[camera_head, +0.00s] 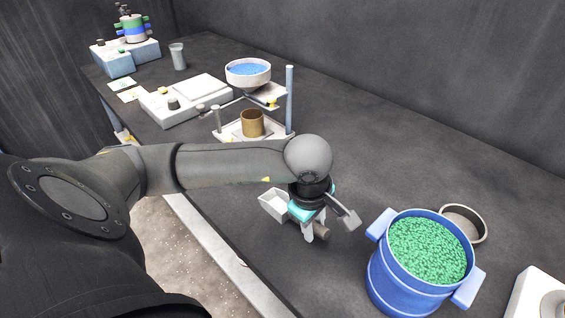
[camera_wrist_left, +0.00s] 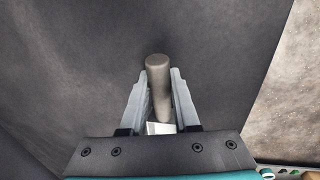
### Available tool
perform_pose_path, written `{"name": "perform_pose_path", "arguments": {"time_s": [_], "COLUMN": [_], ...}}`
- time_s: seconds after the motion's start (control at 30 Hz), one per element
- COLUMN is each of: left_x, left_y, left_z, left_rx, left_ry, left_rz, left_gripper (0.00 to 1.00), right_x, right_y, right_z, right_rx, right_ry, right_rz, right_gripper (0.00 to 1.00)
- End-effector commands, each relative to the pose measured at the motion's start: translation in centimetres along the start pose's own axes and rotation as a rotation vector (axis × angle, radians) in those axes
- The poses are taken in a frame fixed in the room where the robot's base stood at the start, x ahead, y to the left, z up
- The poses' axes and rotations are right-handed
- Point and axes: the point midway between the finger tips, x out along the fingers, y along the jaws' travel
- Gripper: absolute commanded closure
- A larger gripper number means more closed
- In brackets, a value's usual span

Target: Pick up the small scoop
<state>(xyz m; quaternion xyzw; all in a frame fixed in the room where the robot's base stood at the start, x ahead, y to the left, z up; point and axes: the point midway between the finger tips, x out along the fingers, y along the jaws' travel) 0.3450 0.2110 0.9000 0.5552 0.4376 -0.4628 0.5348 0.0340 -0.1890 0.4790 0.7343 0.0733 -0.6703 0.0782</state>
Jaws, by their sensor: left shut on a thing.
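The small scoop (camera_head: 272,204) has a pale grey, box-shaped pan and a brown-grey handle. In the head view its pan lies left of my left gripper (camera_head: 312,236), and the handle end shows just right of the fingers. My left gripper points down and is shut on the handle. In the left wrist view the handle (camera_wrist_left: 158,78) stands between the two fingers, with a bit of the pale pan below it. My wrist hides the middle of the scoop. I cannot tell whether it touches the table. My right gripper is not in view.
A blue bucket of green granules (camera_head: 376,278) stands right of my left gripper, with a round pan (camera_head: 482,226) behind it. A stand with a funnel bowl (camera_head: 248,83) and a brown cup (camera_head: 252,123) is farther back. A white scale (camera_head: 190,100) is beyond. Dark table (camera_head: 400,160) is clear behind.

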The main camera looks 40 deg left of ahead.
Motion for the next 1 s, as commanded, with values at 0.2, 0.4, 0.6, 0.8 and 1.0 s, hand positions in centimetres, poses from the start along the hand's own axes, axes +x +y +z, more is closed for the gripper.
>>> {"name": "perform_pose_path", "arguments": {"time_s": [0.2,0.4,0.6,0.8,1.0], "left_x": [0.0,0.0,-0.6,-3.1,-8.3], "left_y": [0.0,0.1,0.2,0.7,1.9], "left_z": [0.0,0.0,-0.1,-0.1,0.0], "left_rx": [0.0,0.0,0.0,0.0,0.0], "left_ry": [0.001,0.001,0.002,0.001,0.001], "left_rz": [0.001,0.001,0.003,0.006,0.01], "left_gripper": [1.0,1.0,1.0,1.0,1.0], "right_x": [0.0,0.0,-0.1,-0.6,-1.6], "right_y": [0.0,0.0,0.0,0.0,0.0], "right_z": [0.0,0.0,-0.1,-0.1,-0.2], "right_rx": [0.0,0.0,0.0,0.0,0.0], "right_ry": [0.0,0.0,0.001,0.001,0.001], "right_rz": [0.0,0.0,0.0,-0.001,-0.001], "right_gripper": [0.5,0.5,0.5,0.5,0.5]}}
